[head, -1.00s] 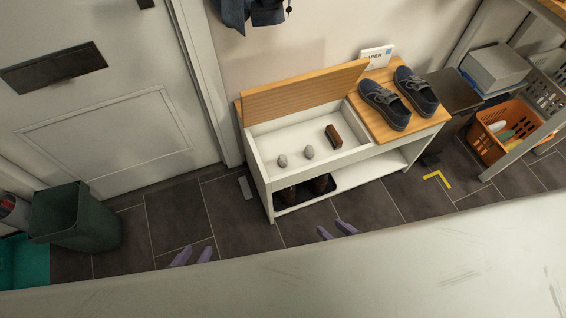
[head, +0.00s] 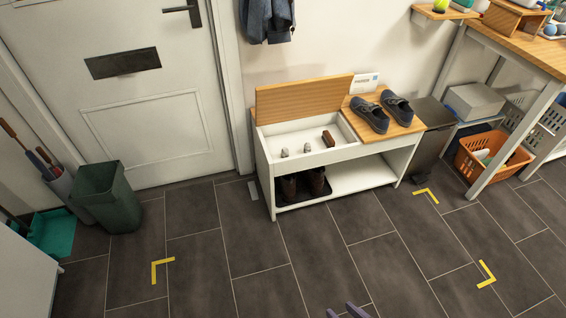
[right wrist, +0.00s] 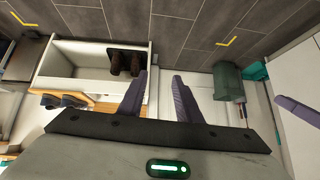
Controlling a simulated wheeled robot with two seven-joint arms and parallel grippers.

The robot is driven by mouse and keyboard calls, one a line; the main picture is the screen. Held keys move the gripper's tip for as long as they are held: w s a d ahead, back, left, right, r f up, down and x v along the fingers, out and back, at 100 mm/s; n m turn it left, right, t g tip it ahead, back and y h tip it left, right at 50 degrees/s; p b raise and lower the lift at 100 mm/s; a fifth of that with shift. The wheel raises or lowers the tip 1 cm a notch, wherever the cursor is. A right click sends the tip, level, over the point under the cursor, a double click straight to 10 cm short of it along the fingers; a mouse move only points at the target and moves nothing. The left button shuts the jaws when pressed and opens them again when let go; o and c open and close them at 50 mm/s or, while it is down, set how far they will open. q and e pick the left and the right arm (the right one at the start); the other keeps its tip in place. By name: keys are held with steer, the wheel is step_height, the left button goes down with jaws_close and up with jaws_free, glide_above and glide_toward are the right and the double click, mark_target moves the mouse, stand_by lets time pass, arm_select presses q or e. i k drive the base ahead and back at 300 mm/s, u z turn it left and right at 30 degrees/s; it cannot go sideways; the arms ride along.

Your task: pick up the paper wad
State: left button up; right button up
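Two small pale grey lumps, the left one (head: 284,153) and the right one (head: 307,148), sit in the open white compartment of the shoe bench (head: 262,178). They look like paper wads, but are too small to tell for certain. My right gripper (head: 347,308) shows at the bottom edge of the head view, well in front of the bench. In the right wrist view its two purple fingers (right wrist: 160,78) are apart with nothing between them. A purple finger (right wrist: 298,108) at that view's right edge seems to be my left gripper; its opening is unclear.
A brown brush-like block (head: 328,139) shares the compartment. The raised wooden lid (head: 304,98) stands behind it. Dark shoes (head: 370,115) rest on the closed right side. A green bin (head: 108,198) stands left, an orange basket (head: 494,155) right. The tiled floor before the bench is clear.

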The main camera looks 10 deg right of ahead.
mark_target(285, 154)
steer(key=u, duration=0.65)
steer(key=i, duration=2.2)
steer(key=z, duration=1.4)
steer(key=i, duration=0.35)
steer(key=z, duration=0.2)
